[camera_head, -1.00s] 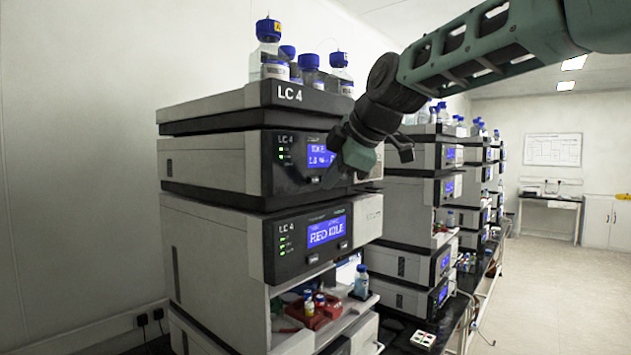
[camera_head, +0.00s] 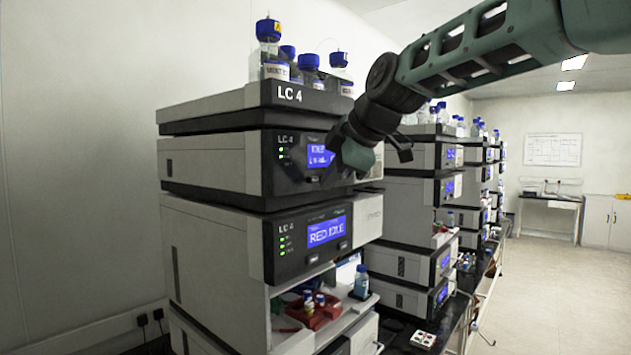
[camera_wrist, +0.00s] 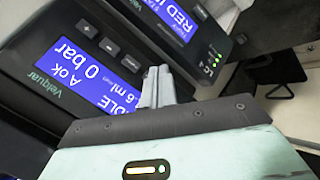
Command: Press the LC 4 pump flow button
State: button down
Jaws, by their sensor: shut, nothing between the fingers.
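The LC 4 pump module (camera_head: 215,165) is the upper unit with a blue display (camera_head: 319,155), below the LC 4 bottle tray. Its display (camera_wrist: 88,68) reads 0 bar and part of IDLE in the wrist view. A row of dark buttons lies beside the display; one button (camera_wrist: 131,63) is nearest my fingertips, its label too small to read. My gripper (camera_wrist: 156,73) is shut and empty, its fingertips close over the panel beside that button. I cannot tell whether they touch it. In the head view my gripper and wrist hide the panel's right part.
The lower LC 4 module (camera_head: 215,235) shows RED IDLE on its display (camera_head: 326,231). Bottles with blue caps (camera_head: 309,70) stand on top of the stack. More instrument stacks (camera_head: 420,190) stand behind at the right. The floor (camera_head: 545,290) at the right is clear.

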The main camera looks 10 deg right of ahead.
jog(key=shift+w+a, duration=0.2)
jog(key=shift+w, duration=0.05)
jog(key=shift+w+a, duration=0.25)
jog(key=shift+w, duration=0.1)
dwell(0.7)
dwell(0.4)
jog(key=shift+s+d+b, duration=0.5)
jog(key=shift+s, duration=0.15)
jog(key=shift+s+d+b, duration=0.65)
jog(key=shift+s+d, duration=0.1)
jog(key=shift+s, duration=0.3)
jog(key=shift+s+d+b, duration=0.6)
jog(key=shift+s+d, duration=0.15)
jog(key=shift+s, duration=0.25)
